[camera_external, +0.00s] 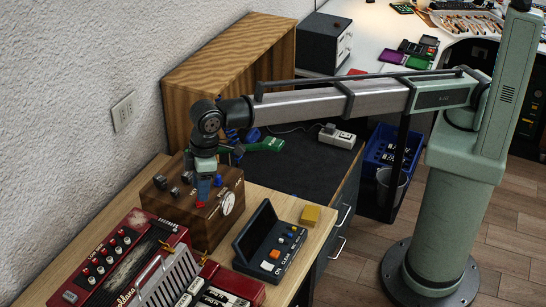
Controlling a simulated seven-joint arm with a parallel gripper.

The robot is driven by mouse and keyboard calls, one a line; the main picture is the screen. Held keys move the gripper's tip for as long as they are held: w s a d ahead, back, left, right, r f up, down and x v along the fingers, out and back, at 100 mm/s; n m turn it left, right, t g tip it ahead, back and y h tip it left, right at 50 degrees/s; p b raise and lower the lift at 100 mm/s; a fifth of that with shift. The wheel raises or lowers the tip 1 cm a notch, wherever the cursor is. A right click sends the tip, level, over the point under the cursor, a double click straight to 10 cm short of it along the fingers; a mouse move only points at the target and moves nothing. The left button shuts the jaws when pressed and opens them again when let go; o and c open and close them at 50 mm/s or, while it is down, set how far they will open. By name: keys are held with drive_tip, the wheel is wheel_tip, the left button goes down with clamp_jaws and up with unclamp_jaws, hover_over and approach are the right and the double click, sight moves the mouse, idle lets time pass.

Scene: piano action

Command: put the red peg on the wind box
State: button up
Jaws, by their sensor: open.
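I also cannot tell whether the peg's lower end rests on the box.
A red accordion-like instrument (120,262) lies front left. A striped wooden cabinet (228,62) stands behind. The dark mat (300,168) has free room.

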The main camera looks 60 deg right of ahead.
wheel_tip(320, 180, up, 9)
drive_tip(key=s, duration=0.1)
drive_tip(key=shift+d+f, duration=0.2)
drive_tip(key=shift+d, duration=0.25)
